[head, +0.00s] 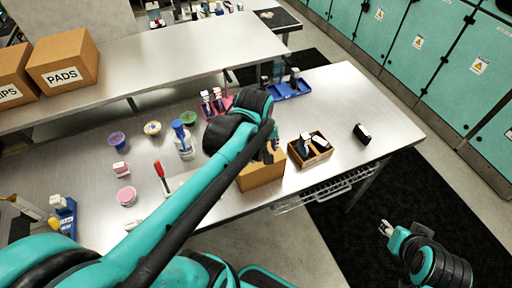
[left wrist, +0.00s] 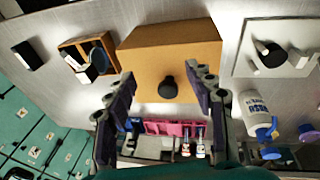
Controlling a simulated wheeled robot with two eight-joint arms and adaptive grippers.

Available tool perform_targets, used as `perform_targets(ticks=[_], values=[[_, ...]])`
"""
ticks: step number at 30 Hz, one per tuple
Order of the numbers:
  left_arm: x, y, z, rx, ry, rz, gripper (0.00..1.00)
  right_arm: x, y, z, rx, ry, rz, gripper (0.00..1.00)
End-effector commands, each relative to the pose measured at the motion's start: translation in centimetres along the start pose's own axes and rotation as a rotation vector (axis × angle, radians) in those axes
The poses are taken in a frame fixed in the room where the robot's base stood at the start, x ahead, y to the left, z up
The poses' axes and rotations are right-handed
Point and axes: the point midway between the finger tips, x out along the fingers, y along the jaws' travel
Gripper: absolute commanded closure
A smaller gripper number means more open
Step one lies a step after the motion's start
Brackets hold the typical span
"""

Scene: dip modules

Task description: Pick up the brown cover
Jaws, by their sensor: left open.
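The brown cover (head: 262,176) is a box-like lid on the table near its front edge, partly hidden by my left arm in the head view. In the left wrist view, the cover (left wrist: 175,48) shows a black round knob (left wrist: 167,88) on it. My left gripper (left wrist: 160,72) is open, its two fingers apart on either side of the knob without visibly touching it. In the head view my left gripper (head: 270,150) is over the cover, mostly hidden by its own arm. My right gripper (head: 386,228) hangs over the dark floor mat, away from the table; its opening is unclear.
A wooden box (head: 310,152) with black-and-white modules stands close right of the cover, and a black module (head: 362,134) lies farther right. A pink rack (head: 215,104), a wash bottle (head: 183,145) and a red-handled tool (head: 161,176) are around. The table's right end is mostly clear.

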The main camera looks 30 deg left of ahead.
Motion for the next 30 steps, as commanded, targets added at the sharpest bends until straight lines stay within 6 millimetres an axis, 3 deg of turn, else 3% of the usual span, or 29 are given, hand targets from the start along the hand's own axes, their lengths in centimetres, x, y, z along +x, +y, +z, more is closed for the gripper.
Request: perform_targets(ticks=[1, 3, 10, 14, 30], values=[[-1.4, 0.8, -1.6, -0.124, -0.023, -0.039, 0.46, -1.8, 0.0, -1.3, 0.000, 0.000, 0.000, 0.60], [-1.7, 1.1, -3.1, -0.299, -0.051, -0.096, 0.46, -2.9, 0.0, -2.1, 0.000, 0.000, 0.000, 0.60], [-1.5, 1.4, -5.9, -0.664, -0.085, -0.229, 0.46, -4.8, 0.0, -3.4, 0.000, 0.000, 0.000, 0.60], [-0.7, 1.3, -6.2, -0.724, -0.087, -0.251, 0.46, -4.8, 0.0, -3.4, 0.000, 0.000, 0.000, 0.60], [6.2, 0.1, -5.4, -0.725, -0.086, -0.251, 0.46, -3.6, 0.0, -2.5, 0.000, 0.000, 0.000, 0.60]])
